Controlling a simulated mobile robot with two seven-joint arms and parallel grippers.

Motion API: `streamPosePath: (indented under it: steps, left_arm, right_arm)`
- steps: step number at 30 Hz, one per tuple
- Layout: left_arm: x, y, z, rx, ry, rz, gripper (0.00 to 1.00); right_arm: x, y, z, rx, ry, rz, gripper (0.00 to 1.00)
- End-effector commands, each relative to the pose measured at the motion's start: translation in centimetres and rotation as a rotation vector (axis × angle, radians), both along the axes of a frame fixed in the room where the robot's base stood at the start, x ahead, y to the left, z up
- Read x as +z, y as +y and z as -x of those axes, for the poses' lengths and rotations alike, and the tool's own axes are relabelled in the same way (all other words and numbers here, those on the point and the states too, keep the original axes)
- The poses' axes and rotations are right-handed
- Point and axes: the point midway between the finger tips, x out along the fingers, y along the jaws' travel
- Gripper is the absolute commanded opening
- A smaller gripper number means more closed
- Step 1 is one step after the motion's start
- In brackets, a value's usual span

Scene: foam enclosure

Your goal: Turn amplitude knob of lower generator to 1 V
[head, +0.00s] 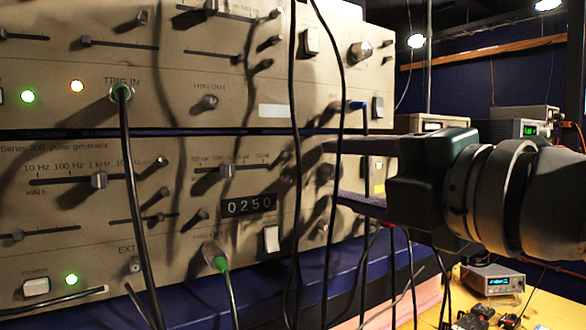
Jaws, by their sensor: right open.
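My left gripper is not in view.
The upper generator (230,85) sits directly above, with a round knob (361,51) at its right. Black cables (296,120) hang in front of both panels near my fingers. A green-tipped plug (221,263) sticks out below the counter. Small instruments (492,278) stand on a wooden table at lower right.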

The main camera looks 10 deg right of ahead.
Motion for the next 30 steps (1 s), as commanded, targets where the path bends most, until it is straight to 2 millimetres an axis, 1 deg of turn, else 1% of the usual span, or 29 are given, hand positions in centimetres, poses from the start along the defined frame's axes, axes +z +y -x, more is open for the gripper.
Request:
streamPosePath:
  steps: [1,2,15,30]
  left_arm:
    - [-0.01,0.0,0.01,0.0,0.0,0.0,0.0]
    - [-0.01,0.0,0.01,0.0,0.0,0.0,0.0]
    - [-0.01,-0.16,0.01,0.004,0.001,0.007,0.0]
    - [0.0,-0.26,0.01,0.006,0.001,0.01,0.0]
  right_arm:
    - [-0.01,-0.01,0.01,0.0,0.0,0.0,0.52]
    - [-0.01,-0.01,0.01,0.0,0.0,0.0,0.48]
    - [-0.01,-0.04,0.02,-0.001,0.001,0.0,0.0]
    - [-0.02,-0.05,0.01,-0.002,0.007,-0.019,0.0]
